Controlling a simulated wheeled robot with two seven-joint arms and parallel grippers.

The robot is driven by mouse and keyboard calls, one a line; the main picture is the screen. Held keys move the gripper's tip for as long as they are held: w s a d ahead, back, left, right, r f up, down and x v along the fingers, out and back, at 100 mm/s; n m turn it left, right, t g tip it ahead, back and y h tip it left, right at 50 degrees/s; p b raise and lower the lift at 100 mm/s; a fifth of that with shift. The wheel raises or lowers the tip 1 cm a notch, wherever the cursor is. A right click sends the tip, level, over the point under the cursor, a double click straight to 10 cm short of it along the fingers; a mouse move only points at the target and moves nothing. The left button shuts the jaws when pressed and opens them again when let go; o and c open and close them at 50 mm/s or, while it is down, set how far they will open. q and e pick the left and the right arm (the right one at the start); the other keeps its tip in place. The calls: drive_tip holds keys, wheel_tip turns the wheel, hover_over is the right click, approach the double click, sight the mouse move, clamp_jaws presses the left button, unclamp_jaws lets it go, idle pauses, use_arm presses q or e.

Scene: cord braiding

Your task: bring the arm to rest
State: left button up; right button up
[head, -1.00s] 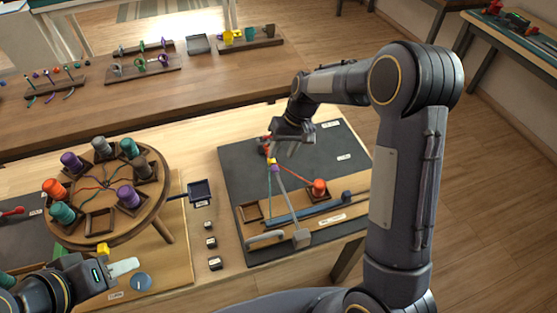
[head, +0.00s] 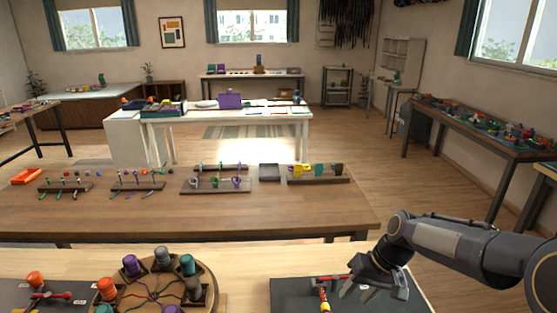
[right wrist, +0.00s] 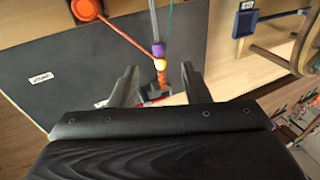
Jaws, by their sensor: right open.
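My right gripper (head: 374,287) is open over the dark mat (head: 290,290) at the bottom right of the head view. In the right wrist view its two fingers (right wrist: 158,88) stand apart. Between and just beyond them are a yellow bead (right wrist: 160,65) and a purple bead (right wrist: 158,49) on a cord with an orange end. I cannot tell the exact gap, but nothing is seen clamped. In the head view a red-handled clamp (head: 327,280) lies left of the gripper. My left gripper is not in view.
A round wooden braiding stand (head: 205,290) with several coloured bobbins is at the bottom, left of the mat. A brown table (head: 110,212) with small racks stands behind. An orange bobbin (right wrist: 86,9) and a blue tray (right wrist: 245,20) show in the right wrist view.

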drive_tip(key=s+d+r+t, duration=0.2)
drive_tip(key=s+r, duration=0.5)
drive_tip(key=s, duration=0.5)
drive_tip(key=s+a+f+m+t, duration=0.1)
drive_tip(key=s+t, duration=0.1)
drive_tip(key=s, duration=1)
drive_tip(key=shift+f+t, duration=0.35)
drive_tip(key=shift+t, duration=0.05)
drive_tip(key=shift+s, duration=0.1)
